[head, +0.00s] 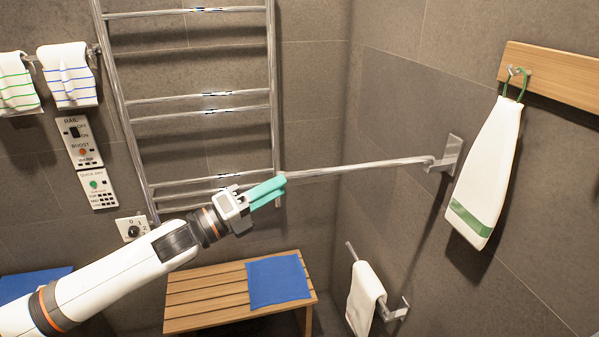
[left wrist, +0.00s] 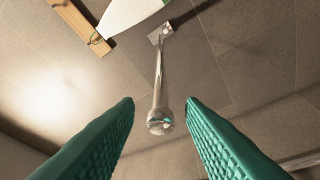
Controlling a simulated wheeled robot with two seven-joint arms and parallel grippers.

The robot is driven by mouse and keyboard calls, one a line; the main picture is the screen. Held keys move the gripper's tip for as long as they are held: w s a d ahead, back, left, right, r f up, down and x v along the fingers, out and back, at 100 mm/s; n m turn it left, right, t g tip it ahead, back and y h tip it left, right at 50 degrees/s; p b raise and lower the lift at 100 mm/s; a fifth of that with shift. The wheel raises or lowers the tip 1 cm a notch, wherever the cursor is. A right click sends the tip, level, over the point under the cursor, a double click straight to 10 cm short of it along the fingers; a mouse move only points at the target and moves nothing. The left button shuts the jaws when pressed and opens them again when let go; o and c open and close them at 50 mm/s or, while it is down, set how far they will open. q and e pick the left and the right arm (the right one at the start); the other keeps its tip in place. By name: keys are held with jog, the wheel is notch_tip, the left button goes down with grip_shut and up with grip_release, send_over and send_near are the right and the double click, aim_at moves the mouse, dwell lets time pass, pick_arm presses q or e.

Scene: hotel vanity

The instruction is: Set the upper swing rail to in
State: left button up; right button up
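The upper swing rail (head: 360,168) is a chrome bar on a bracket (head: 447,155) on the right wall. It sticks out to the left, across the corner toward the ladder rail, and carries no towel. My left gripper (head: 284,182) has teal fingers and is at the bar's free end. In the left wrist view the fingers (left wrist: 160,103) are open, with the bar's rounded end (left wrist: 160,122) between them and a gap on each side. The bar runs away from me to its wall bracket (left wrist: 161,33). My right gripper is out of view.
A chrome ladder rail (head: 200,99) stands on the back wall behind my gripper. A lower rail with a white towel (head: 364,298) is on the right wall. A white towel (head: 484,175) hangs from a wooden board (head: 555,80). A slatted bench (head: 205,295) with a blue cloth (head: 278,281) stands below.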

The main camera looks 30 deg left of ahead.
aim_at(299, 175)
pick_arm(q)
jog(key=p+x, duration=0.1)
jog(key=x, duration=0.3)
jog(key=shift+w+r, duration=0.1)
jog(key=shift+r, duration=0.1)
jog(key=shift+f+p+x, duration=0.25)
jog(key=shift+p+x, duration=0.2)
jog(key=shift+x, duration=0.7)
jog(key=shift+c, duration=0.4)
grip_shut()
